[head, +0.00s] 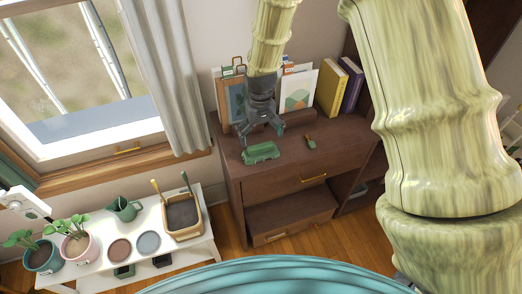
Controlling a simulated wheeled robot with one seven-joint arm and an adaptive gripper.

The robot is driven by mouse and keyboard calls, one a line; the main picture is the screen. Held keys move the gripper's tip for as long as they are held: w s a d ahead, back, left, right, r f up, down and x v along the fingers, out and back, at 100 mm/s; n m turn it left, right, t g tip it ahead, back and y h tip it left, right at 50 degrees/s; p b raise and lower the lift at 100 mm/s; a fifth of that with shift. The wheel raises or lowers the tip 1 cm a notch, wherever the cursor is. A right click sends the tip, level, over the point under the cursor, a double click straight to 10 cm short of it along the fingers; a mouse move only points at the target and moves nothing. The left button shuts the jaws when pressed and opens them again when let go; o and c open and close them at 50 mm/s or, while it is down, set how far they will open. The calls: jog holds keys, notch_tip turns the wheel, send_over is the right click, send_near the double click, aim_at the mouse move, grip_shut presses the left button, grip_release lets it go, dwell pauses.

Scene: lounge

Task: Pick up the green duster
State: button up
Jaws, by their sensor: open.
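A green, block-like object (261,153), which looks like the green duster, lies on the top of a dark brown wooden cabinet (345,156), near its front edge. My gripper (263,138) points down from above, with its dark fingers spread and nothing between them. In the picture, the fingertips are just above and behind the green duster. I cannot tell how large the gap is or whether they touch it. The duster shows almost whole.
A small brown and green item (310,142) lies to the right of the duster. Framed pictures or cards (297,91), a yellow book (332,88) and a purple book (352,86) stand behind. At left, a white table (203,247) holds potted plants, a green watering can (123,208) and a wooden planter (197,227).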

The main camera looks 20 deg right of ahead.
aim_at(261, 145)
jog(key=shift+s+f+p, duration=0.1)
jog(key=shift+f+p, duration=0.6)
jog(key=shift+f, duration=0.45)
jog(key=shift+f+p, duration=0.35)
jog(key=shift+f, duration=1.1)
jog(key=c, duration=0.9)
